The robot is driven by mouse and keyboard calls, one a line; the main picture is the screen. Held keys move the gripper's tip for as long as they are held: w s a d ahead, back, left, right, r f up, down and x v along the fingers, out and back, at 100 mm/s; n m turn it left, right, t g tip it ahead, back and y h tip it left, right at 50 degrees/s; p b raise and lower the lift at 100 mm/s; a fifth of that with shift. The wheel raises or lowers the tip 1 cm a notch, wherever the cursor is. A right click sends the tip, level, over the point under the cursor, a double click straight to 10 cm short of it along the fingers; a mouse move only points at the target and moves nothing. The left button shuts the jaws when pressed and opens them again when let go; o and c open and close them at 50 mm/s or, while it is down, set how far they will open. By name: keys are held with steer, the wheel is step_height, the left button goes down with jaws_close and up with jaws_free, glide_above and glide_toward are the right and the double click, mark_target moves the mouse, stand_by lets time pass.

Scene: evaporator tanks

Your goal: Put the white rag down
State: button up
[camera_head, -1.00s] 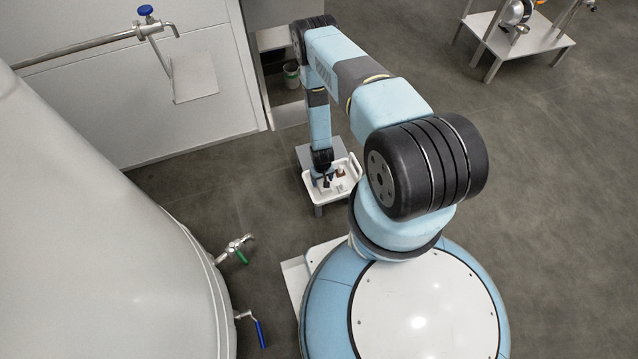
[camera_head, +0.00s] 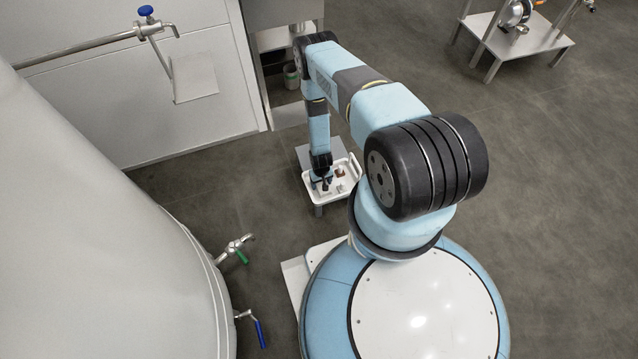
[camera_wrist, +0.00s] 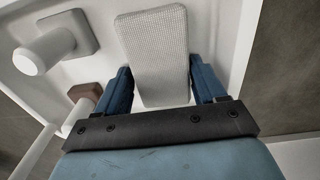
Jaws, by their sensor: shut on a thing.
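The white rag (camera_wrist: 155,45) is a pale, woven, folded-looking pad in the wrist view. My gripper (camera_wrist: 163,86) has one blue finger on each side of it and is shut on it. The rag is over or in a white tray (camera_wrist: 240,45); I cannot tell whether it touches the tray floor. In the head view my gripper (camera_head: 325,184) points down into the left part of the tray (camera_head: 335,197), and the rag is too small to make out there.
A white round-handled piece on a grey square base (camera_wrist: 45,50) and a brown block with a white handle (camera_wrist: 88,92) lie in the tray left of my gripper. A large pale tank (camera_head: 100,220) with valves stands left. Open floor (camera_head: 550,200) lies to the right.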

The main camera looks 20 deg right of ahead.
steer(key=shift+f, duration=0.4)
steer(key=o, duration=1.3)
steer(key=shift+o, duration=0.4)
steer(key=shift+s, duration=0.1)
steer(key=shift+a, duration=0.15)
steer(key=shift+r, duration=0.2)
steer(key=shift+w+r, duration=0.2)
step_height(320, 180, up, 12)
steer(key=shift+s, duration=0.2)
